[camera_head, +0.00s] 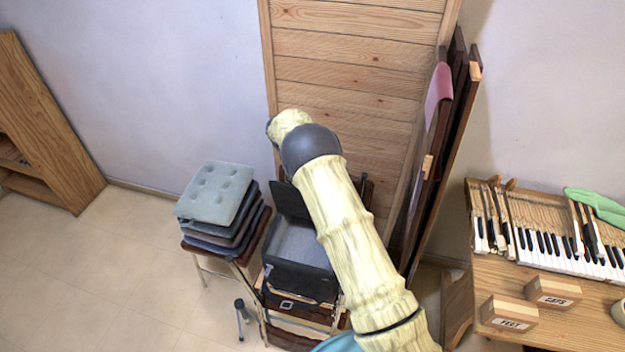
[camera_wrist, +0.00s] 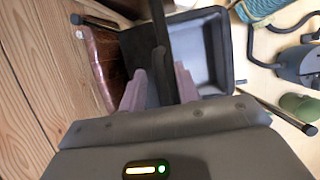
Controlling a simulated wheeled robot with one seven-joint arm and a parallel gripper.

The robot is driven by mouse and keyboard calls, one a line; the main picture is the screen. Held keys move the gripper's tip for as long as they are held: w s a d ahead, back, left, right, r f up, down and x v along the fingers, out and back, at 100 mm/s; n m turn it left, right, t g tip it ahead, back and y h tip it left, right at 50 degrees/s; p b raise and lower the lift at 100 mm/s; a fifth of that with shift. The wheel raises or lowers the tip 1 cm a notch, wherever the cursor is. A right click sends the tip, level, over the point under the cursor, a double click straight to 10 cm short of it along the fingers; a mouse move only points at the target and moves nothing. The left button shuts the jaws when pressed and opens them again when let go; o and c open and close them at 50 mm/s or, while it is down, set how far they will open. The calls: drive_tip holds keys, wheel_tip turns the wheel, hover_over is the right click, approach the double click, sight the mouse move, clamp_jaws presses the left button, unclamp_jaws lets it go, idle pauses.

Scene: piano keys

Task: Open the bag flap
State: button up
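The bag (camera_head: 300,278) is a dark, box-shaped case on a chair in front of the wooden panel. Its light grey inside shows from above in the head view and also in the wrist view (camera_wrist: 203,55). The dark flap (camera_head: 289,202) stands raised at the bag's back edge. In the wrist view the flap (camera_wrist: 160,75) appears nearly edge-on as a dark strip. My gripper (camera_wrist: 160,88) has its two fingers apart, one on each side of this strip, with narrow gaps showing. In the head view my arm hides the gripper and part of the bag.
A stack of cushions (camera_head: 215,195) stands on a stool left of the bag. The wooden panel (camera_head: 345,75) is close behind. Dark boards (camera_head: 440,150) lean at the right, beside a table with piano keys (camera_head: 560,250). Floor is free at the left.

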drive_tip(key=shift+a, duration=0.25)
drive_tip(key=shift+s+r, duration=0.1)
drive_tip(key=shift+s, duration=0.05)
drive_tip(key=shift+r+b, duration=0.3)
drive_tip(key=shift+r, duration=0.1)
drive_tip(key=b+v, duration=0.2)
drive_tip(key=v, duration=1.4)
drive_tip(key=shift+a, duration=0.3)
drive_tip(key=shift+r, duration=0.1)
drive_tip(key=s+d+m+t+y, duration=0.1)
drive_tip(key=s+d+m+y, duration=0.2)
drive_tip(key=s+d+m, duration=0.6)
drive_tip(key=s+d+f+m, duration=0.1)
drive_tip(key=s+d, duration=0.2)
drive_tip(key=s, duration=0.4)
drive_tip(key=s+d+f+m+t+y, duration=0.1)
drive_tip(key=s+d+m, duration=0.1)
drive_tip(key=s, duration=0.6)
drive_tip(key=s+d+f+m+t, duration=0.1)
drive_tip(key=s+d, duration=0.3)
drive_tip(key=s, duration=0.4)
drive_tip(key=shift+f+m+y, duration=0.3)
drive_tip(key=shift+f+m, duration=0.05)
drive_tip(key=shift+m, duration=0.05)
